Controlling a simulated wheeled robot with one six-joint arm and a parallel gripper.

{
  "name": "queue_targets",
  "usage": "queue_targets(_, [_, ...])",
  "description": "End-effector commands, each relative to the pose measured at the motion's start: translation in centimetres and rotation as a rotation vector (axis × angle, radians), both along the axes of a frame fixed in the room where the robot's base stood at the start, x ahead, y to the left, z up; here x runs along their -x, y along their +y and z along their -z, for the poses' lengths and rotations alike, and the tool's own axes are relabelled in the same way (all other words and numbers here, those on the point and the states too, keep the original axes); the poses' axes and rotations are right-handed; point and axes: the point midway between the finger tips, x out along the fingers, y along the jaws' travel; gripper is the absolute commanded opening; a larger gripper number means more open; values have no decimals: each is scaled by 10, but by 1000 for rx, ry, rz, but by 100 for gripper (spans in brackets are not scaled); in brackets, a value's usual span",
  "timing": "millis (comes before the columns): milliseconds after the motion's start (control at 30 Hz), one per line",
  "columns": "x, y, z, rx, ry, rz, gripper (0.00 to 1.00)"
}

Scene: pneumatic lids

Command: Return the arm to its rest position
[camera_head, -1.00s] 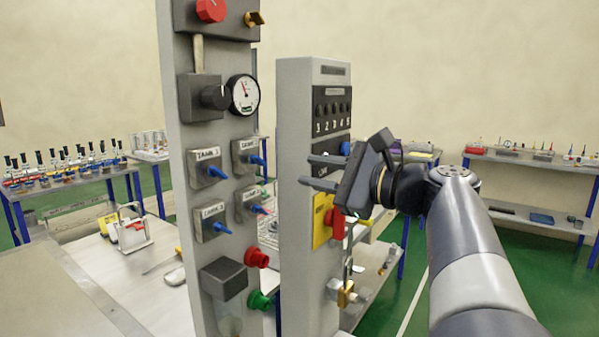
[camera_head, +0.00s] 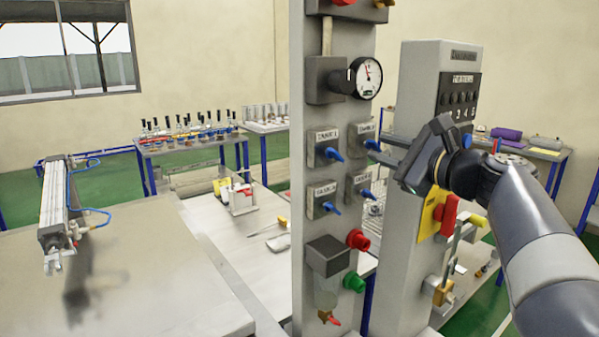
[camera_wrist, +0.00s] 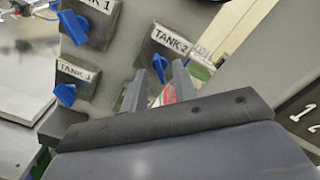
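My gripper (camera_head: 378,150) is on the right of the head view, with its fingers pointing left. It overlaps the gap between the valve panel (camera_head: 297,120) and the numbered post (camera_head: 408,90). In the wrist view its two fingers (camera_wrist: 160,72) stand apart with nothing held between them. The blue TANK 2 handle (camera_wrist: 160,67) shows close to the left finger; whether they touch I cannot tell. The blue TANK 1 handle (camera_wrist: 74,27) and another blue handle (camera_wrist: 65,94) are further left.
The valve panel carries a gauge (camera_head: 366,78), a red knob (camera_head: 358,240) and a green knob (camera_head: 353,281). A red switch on a yellow plate (camera_head: 429,218) sits below my gripper.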

Motion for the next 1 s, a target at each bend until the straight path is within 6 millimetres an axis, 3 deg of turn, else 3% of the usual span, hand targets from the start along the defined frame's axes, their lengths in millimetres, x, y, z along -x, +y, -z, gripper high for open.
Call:
queue_targets(567, [-3,2,1,-13,9,1,27])
queue_targets(767, [13,-11,1,0,-1,5,27])
queue_targets(1000, [45,-34,1,0,-1,6,27])
